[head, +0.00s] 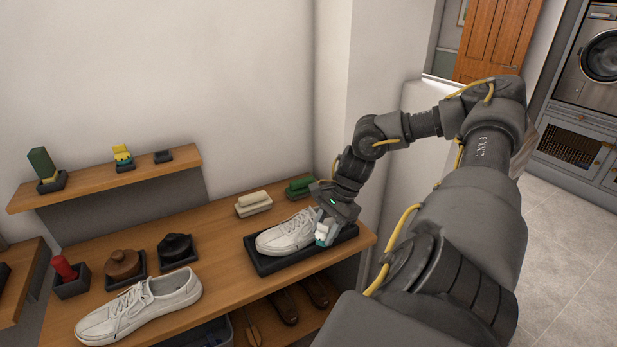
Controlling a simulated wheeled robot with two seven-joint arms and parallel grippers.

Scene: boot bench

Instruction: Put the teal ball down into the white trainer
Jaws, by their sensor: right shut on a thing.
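A white trainer (283,232) lies on a black tray (266,264) at the right part of the bench, its toe to the left. My right gripper (322,234) points down at the trainer's heel end and is shut on the teal ball (319,243), of which only a small teal part shows between the fingers. I cannot tell whether the ball is inside the shoe's opening or just above or beside it. A second white trainer (140,306) lies on the bench at the front left, off the tray. My left gripper is not in view.
Two brushes, cream (253,204) and green (299,187), lie behind the tray. A raised shelf (105,178) holds small items. Brown shoes (284,306) lie below.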

